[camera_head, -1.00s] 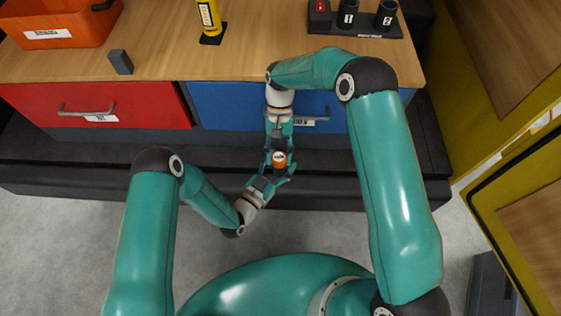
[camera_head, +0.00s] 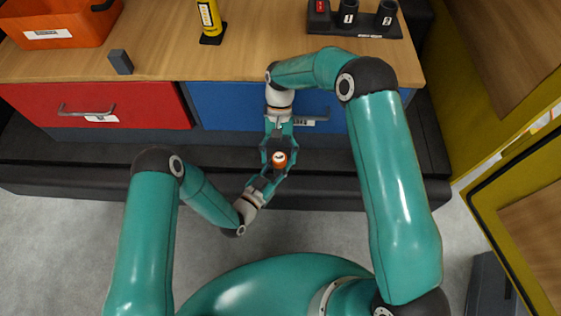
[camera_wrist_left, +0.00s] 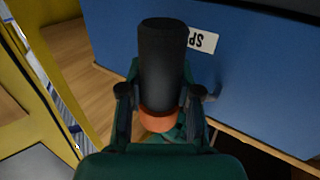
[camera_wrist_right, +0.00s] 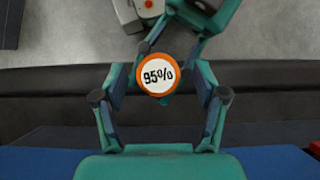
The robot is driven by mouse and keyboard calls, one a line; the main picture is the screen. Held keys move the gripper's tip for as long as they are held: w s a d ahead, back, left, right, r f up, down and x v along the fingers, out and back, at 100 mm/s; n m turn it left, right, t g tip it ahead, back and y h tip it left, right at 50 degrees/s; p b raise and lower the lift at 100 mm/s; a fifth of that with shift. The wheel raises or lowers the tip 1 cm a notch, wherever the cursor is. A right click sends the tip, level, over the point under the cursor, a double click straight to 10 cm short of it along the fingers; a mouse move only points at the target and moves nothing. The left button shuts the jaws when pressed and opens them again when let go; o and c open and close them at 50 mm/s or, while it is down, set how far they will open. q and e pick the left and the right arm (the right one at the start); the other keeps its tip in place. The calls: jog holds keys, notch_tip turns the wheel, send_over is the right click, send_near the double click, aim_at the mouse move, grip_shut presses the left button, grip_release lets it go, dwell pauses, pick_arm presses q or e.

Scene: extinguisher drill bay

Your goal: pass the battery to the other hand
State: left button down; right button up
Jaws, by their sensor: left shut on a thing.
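The battery (camera_head: 280,158) is a dark cylinder with an orange end. Its round label reads 95% in the right wrist view (camera_wrist_right: 158,75), and its dark body fills the middle of the left wrist view (camera_wrist_left: 162,60). My left gripper (camera_head: 277,170) is shut on the battery and holds it up in front of the blue drawer. My right gripper (camera_head: 279,151) comes from the drawer side. Its fingers are open on both sides of the battery, with gaps visible in the right wrist view (camera_wrist_right: 160,88).
Behind are a wooden bench top (camera_head: 160,62), a red drawer (camera_head: 140,105) and a blue drawer (camera_head: 225,105). On the bench are an orange bin (camera_head: 85,32), a small grey block (camera_head: 120,61), a yellow device (camera_head: 209,18) and a dark numbered rack (camera_head: 368,22). Yellow panels (camera_head: 440,110) stand at right.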

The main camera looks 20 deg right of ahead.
jog(key=v, duration=0.7)
jog(key=s+f+t+y, duration=0.1)
jog(key=s+f+t, duration=0.2)
jog(key=s+f, duration=0.5)
jog(key=s+f+n+t+y, duration=0.1)
jog(key=s+f+t, duration=0.2)
jog(key=s+f, duration=0.5)
jog(key=shift+s, duration=2.6)
